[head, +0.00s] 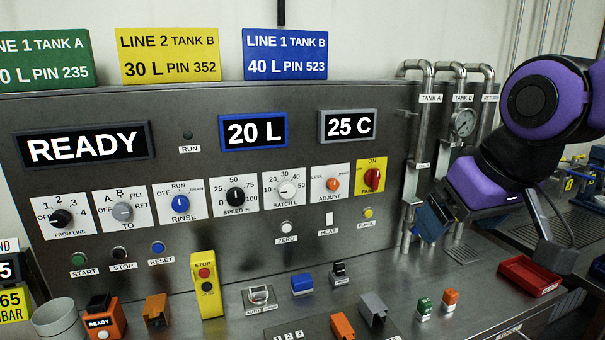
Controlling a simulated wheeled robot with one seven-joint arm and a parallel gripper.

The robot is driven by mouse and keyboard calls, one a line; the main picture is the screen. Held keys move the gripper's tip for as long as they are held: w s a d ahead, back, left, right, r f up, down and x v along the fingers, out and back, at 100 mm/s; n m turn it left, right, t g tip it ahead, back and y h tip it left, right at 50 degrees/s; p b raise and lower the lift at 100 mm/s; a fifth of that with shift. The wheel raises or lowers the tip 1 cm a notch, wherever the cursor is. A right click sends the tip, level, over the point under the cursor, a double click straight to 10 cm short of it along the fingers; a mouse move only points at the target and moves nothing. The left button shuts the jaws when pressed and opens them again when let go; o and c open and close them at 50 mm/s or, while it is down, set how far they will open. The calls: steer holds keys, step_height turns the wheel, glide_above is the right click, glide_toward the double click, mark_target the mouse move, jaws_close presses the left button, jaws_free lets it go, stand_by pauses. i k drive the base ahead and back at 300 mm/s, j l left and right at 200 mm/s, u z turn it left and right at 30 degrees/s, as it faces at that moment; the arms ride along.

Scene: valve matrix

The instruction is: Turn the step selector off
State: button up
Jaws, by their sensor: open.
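No knob shows a readable "step" label, so I cannot tell which one is the step selector. A blue knob (181,203) labelled RINSE has OFF, RUN and DRAIN marks, and its pointer looks roughly upright, toward RUN. A black knob (61,218) labelled FROM LINE has OFF and numbers; its pointer direction is hard to read. A grey knob (123,212) labelled TO stands between them. A red knob (372,177) on a yellow plate has an ON mark above it. My gripper (433,224) is open at the right, in front of the pipes, apart from all the knobs.
The displays read READY (83,146), 20 L (253,132) and 25 C (348,125). A yellow STOP box (206,284) and several small switches stand on the metal bench below the panel. A red tray (529,275) lies at the right. Pipes (412,170) rise beside my gripper.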

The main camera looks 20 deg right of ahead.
mark_target(180, 203)
steer(key=j, duration=0.75)
steer(key=i+j+u, duration=0.1)
steer(key=j, duration=0.65)
